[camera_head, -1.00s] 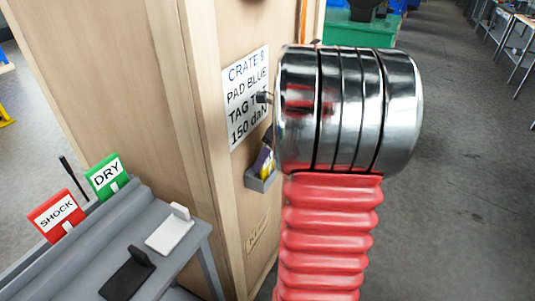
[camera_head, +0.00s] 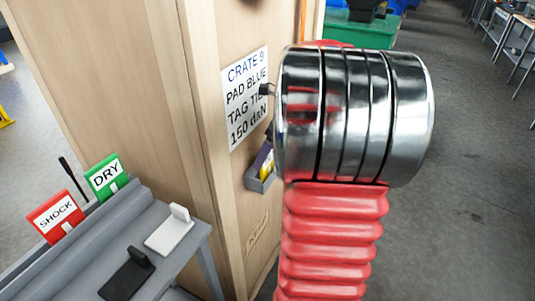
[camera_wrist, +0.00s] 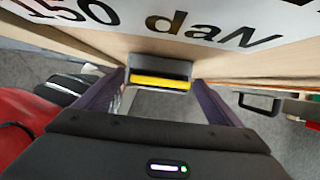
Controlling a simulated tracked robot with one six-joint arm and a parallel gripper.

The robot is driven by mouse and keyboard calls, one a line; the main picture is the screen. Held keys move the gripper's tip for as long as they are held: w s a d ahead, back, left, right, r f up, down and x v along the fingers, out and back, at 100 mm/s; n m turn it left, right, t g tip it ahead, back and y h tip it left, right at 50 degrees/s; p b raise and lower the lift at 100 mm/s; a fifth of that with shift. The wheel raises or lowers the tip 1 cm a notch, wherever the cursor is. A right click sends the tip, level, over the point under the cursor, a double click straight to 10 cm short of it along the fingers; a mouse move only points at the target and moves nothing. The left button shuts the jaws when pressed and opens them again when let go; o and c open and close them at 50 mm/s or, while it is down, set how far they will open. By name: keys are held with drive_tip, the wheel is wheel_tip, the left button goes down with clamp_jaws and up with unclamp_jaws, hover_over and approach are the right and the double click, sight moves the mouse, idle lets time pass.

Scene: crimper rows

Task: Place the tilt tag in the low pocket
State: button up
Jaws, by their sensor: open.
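A yellow piece (camera_wrist: 160,82), which looks like the tilt tag, sits in a small grey pocket (camera_wrist: 160,68) on the crate wall, below the printed label. In the head view the same grey pocket (camera_head: 258,183) is low on the crate side, with yellow (camera_head: 267,168) and a purple patch showing above its rim. My gripper (camera_wrist: 158,90) is open in the wrist view, its dark purple fingers on either side of the pocket, with visible space between them. In the head view my red and metal arm hides most of the gripper.
The wooden crate (camera_head: 180,110) bears a white label (camera_head: 245,98). A grey bench at lower left carries a green DRY tag (camera_head: 107,176), a red SHOCK tag (camera_head: 56,215), a white holder (camera_head: 170,232) and a black holder (camera_head: 128,275). Open floor lies at right.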

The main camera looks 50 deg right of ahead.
drive_tip(key=v, duration=0.9)
drive_tip(key=shift+s+r, duration=0.1)
drive_tip(key=shift+s, duration=0.05)
idle(0.5)
